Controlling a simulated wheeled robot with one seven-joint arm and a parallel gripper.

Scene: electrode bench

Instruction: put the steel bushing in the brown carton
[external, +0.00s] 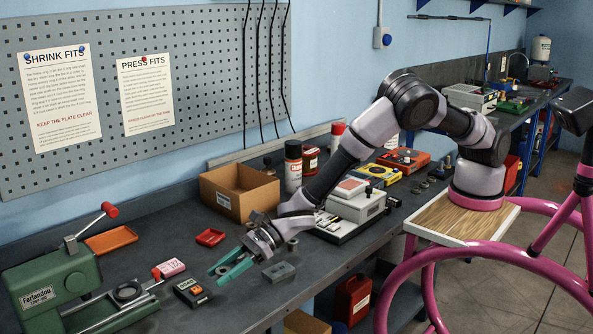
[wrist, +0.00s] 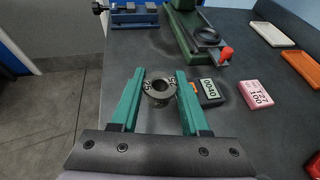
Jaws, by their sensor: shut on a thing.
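The steel bushing (wrist: 159,90) is a short grey ring with a dark bore, seen in the wrist view between the green fingertips. My gripper (wrist: 160,88) is shut on it, with a finger on either side. In the external view my gripper (external: 226,271) points down and left over the front of the bench; the bushing is small and hard to make out there. Its height above the bench top is hard to tell. The brown carton (external: 240,199) stands open at the back of the bench, behind and apart from my gripper. The wrist view does not show the carton.
A green press (external: 48,287) stands at left, near a black meter (external: 193,292) and a pink block (external: 170,269). A red tray (external: 211,237) lies in front of the carton. A grey block (external: 279,271) lies right of my gripper. Spray cans (external: 293,165) stand right of the carton.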

